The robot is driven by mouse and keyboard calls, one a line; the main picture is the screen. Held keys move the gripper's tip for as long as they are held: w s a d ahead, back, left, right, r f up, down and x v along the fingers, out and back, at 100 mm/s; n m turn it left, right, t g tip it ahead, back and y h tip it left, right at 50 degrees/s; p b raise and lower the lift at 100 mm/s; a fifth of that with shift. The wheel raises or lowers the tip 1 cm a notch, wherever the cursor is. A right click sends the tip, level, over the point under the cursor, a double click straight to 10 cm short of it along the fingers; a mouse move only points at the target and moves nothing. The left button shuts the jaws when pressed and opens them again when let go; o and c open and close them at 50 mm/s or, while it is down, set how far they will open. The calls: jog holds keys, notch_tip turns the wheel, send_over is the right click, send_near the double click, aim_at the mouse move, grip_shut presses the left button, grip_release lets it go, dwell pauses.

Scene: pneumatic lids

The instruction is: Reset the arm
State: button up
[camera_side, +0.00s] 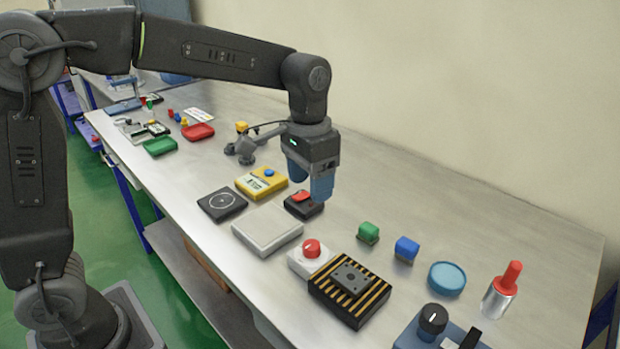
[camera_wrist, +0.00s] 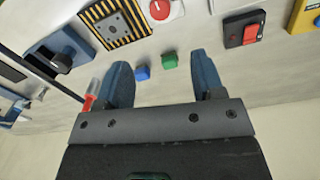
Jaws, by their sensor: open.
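My gripper (camera_side: 310,182) hangs from my arm above the metal workbench (camera_side: 480,240), with blue fingers pointing down. In the wrist view its two blue fingers (camera_wrist: 163,85) stand well apart with nothing held between them. In the side view the gripper is above and just behind a black box with a red switch (camera_side: 303,202). The fingers look clear of the box, though the exact gap is hard to tell. In the wrist view a green block (camera_wrist: 169,61) and a blue block (camera_wrist: 142,73) show beyond the fingertips, resting on the bench.
A grey flat box (camera_side: 267,231), a red-knob box (camera_side: 311,255) and a striped black-yellow box (camera_side: 349,290) stand in front. A blue round lid (camera_side: 446,278) and a red-handled cylinder (camera_side: 500,292) are at right. A yellow box (camera_side: 261,182) is left of my gripper. The bench's back right is clear.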

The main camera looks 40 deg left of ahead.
jog(key=s+a+n+t, duration=0.1)
jog(key=s+a, duration=0.3)
jog(key=s, duration=0.5)
jog(key=s+a+r+n+t, duration=0.1)
jog(key=s+a+t, duration=0.2)
jog(key=s, duration=0.7)
jog(key=shift+a+r+t, duration=0.15)
jog(key=shift+a+t, duration=0.25)
jog(key=shift+t, duration=0.4)
